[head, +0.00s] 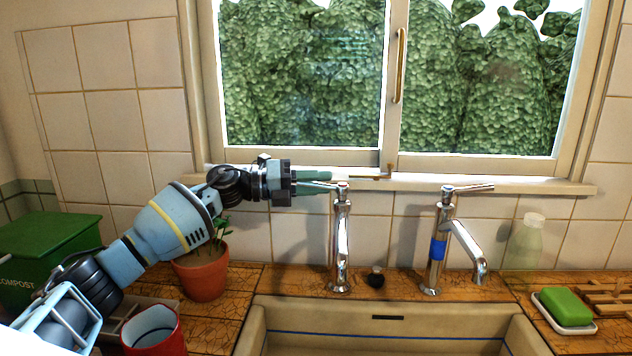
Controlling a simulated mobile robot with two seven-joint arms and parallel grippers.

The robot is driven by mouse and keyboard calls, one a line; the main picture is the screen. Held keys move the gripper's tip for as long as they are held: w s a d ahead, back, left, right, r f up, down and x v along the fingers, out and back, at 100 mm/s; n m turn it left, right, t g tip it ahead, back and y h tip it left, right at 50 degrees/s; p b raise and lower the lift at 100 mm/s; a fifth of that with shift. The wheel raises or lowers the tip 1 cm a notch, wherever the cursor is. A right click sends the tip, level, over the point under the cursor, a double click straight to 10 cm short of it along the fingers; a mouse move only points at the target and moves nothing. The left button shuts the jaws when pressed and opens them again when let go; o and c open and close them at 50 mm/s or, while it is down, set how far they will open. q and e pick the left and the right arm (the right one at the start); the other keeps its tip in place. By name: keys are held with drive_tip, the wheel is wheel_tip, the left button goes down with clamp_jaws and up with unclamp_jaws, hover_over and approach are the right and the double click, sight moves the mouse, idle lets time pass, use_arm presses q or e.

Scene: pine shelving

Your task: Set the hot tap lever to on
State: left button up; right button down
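The chrome tap on the left (341,240) has no coloured band that I can see, and its lever is at the top, near my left gripper. The tap on the right (436,255) has a blue band, and its lever (470,188) points right. My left gripper (328,183) reaches in from the left at the height of the left tap's top. Its two teal fingers are apart, one above the other, with the lever's thin end seemingly between them. Whether they touch it is unclear. My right gripper is out of view.
A potted plant (203,275) stands under my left arm, with a red mug (152,330) in front. A green compost bin (50,250) is at far left. The window sill (500,184) runs behind the taps. Green soap (565,305) lies right of the sink (390,335).

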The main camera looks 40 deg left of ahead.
use_arm(q)
clamp_jaws()
idle(0.5)
